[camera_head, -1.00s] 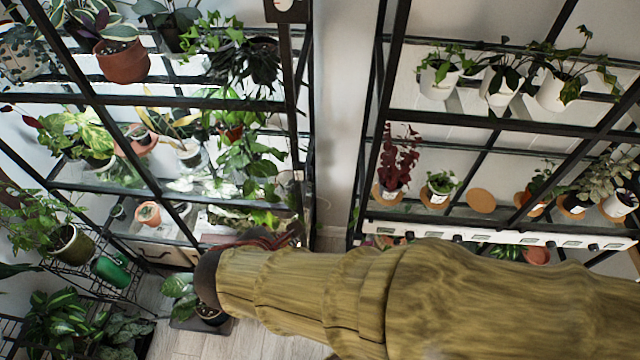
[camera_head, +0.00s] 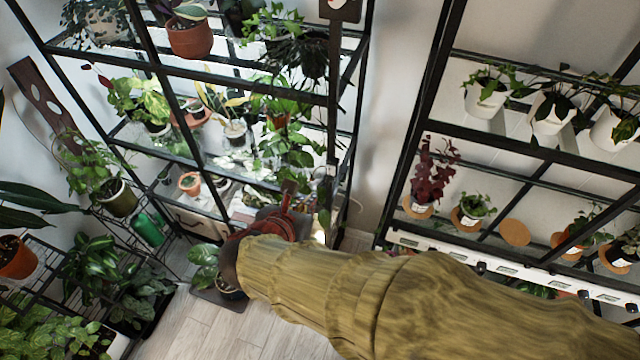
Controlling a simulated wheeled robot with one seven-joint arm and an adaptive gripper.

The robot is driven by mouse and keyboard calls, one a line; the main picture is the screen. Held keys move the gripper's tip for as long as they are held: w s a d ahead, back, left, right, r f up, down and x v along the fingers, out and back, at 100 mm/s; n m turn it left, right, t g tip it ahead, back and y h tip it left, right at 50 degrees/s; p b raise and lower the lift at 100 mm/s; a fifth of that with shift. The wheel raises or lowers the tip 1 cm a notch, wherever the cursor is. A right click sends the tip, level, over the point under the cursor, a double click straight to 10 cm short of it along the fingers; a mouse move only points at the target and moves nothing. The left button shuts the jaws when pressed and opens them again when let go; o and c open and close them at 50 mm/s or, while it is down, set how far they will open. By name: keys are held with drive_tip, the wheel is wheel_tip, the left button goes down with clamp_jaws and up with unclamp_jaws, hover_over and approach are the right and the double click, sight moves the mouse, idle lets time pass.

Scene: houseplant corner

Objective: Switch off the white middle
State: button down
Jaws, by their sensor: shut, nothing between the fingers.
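A white strip (camera_head: 505,268) with several small dark switch-like parts runs along the lower edge of the right-hand shelf. Its labels are too small to read, and I cannot tell which part is the white middle one. My arm in its mustard sleeve crosses the lower right and passes in front of part of that shelf. My gripper (camera_head: 289,202), dark red, is shut and empty. It appears in front of the lower right end of the left-hand rack, left of the strip. Its contact with anything cannot be told.
The left-hand rack (camera_head: 333,110) holds several potted plants. A dark plate with small round marks (camera_head: 340,9) hangs at its top. White pots (camera_head: 486,100) stand on the right-hand shelf. A potted plant (camera_head: 206,268) is on the floor beside my arm. Bare floor (camera_head: 190,325) shows at lower left.

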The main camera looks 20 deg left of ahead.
drive_tip(key=b, duration=0.2)
approach(329, 173)
wheel_tip(329, 173, down, 5)
drive_tip(key=w, duration=0.2)
drive_tip(key=w+r, duration=0.1)
drive_tip(key=shift+w+d+r, duration=0.1)
drive_tip(key=shift+w+d, duration=0.1)
drive_tip(key=shift+w, duration=0.2)
drive_tip(key=shift+w+r+p, duration=0.3)
drive_tip(key=shift+w+p, duration=0.05)
drive_tip(key=shift+p, duration=0.15)
drive_tip(key=shift+f, duration=0.1)
